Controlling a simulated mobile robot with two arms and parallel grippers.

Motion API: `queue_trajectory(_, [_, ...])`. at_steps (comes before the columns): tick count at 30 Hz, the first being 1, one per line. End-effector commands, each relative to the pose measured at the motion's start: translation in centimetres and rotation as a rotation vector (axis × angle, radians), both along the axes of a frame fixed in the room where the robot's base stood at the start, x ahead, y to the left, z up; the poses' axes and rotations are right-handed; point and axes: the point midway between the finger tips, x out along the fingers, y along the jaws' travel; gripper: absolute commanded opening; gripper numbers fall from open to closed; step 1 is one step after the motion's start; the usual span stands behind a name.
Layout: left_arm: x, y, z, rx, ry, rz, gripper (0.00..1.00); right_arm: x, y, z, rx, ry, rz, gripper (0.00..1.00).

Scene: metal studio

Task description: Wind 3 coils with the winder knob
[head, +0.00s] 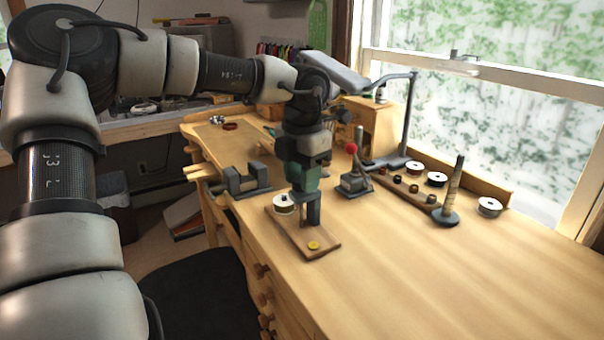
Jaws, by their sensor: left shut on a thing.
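A small winder stands on a narrow wooden board (325,247) on the workbench. A white spool (284,206) sits at the board's left side, and a small yellow round piece (314,245) lies at its near end. My left gripper (304,192) reaches down over the winder from above. It is shut at the top of the winder, beside the white spool. The knob between its fingers is mostly hidden by the gripper. How many turns of wire are wound cannot be seen. My right gripper is not in view.
A small tool with a red ball lever (352,148) stands just right of the gripper. A tapered mandrel (452,190) and a rack with several spools (437,179) are farther right. A dark vise (246,180) is left. The bench's near right is clear.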

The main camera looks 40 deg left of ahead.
Motion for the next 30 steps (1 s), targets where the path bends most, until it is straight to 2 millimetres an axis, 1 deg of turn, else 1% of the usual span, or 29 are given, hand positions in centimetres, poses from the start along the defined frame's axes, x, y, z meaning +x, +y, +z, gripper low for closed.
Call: queue_trajectory(30, [-0.1,-0.2,0.1,0.001,-0.001,-0.964,0.11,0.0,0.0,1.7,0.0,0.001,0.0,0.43])
